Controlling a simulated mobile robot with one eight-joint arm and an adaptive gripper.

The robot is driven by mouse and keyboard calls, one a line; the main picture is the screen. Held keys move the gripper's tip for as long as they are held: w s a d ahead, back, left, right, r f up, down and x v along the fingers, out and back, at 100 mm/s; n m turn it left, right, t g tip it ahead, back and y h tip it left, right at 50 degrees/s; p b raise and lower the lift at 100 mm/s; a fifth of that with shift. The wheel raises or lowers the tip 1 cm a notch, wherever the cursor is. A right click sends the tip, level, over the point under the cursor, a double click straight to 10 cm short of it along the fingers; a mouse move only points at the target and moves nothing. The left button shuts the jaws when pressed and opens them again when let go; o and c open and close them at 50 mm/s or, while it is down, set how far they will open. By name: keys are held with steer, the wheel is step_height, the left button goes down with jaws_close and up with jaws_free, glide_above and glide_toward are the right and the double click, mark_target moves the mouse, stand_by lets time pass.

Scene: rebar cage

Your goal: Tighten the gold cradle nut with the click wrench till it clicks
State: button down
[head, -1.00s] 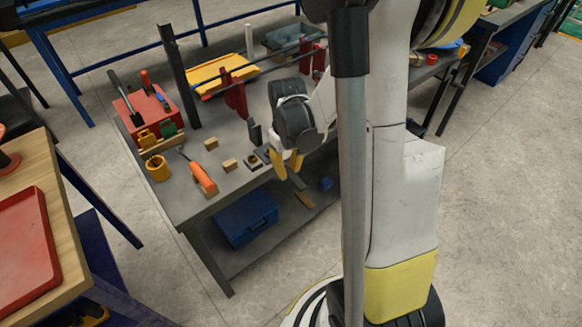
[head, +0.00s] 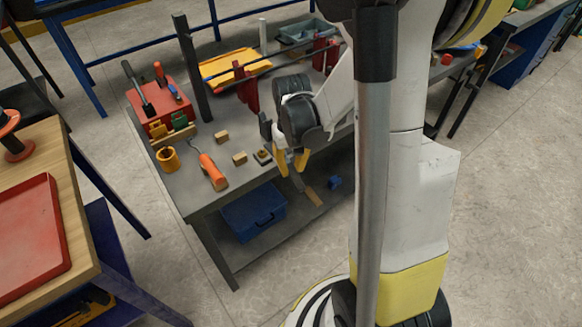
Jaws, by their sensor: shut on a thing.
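My gripper (head: 291,161), with yellow fingertips, points down at the front edge of the grey workbench (head: 222,195).
Dark red stands (head: 247,88) and a dark post (head: 191,68) rise behind. A red box (head: 160,100) holds tools. A blue case (head: 254,212) lies below.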

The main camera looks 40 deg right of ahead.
steer(key=shift+r, duration=0.1)
steer(key=shift+r+p, duration=2)
steer(key=shift+r, duration=0.5)
